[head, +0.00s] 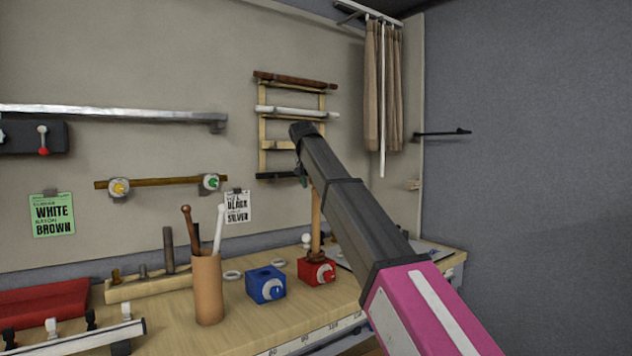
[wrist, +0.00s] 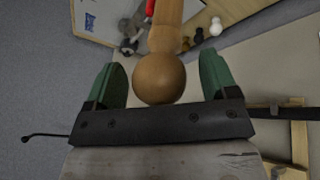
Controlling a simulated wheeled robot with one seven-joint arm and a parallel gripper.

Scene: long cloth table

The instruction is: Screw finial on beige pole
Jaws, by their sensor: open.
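The beige pole (head: 316,218) stands upright in a red block (head: 317,272) on the table. In the wrist view the pole (wrist: 166,40) runs up the picture from a round wooden finial (wrist: 160,79). The finial is at the pole's end and lines up with it; I cannot tell how tightly it is seated. My gripper (wrist: 160,82) is open, with one green finger on each side of the finial and a visible gap at both sides. In the head view my gripper (head: 302,172) is at the pole's top, and my arm hides the finial there.
A blue block (head: 266,285) and a brown cup holding rods (head: 207,290) stand left of the red block. White rings (head: 232,275) lie behind. A wooden rack with rods (head: 293,111) and a curtain (head: 383,85) are on the wall. Pale and dark balls (wrist: 216,26) show in the wrist view.

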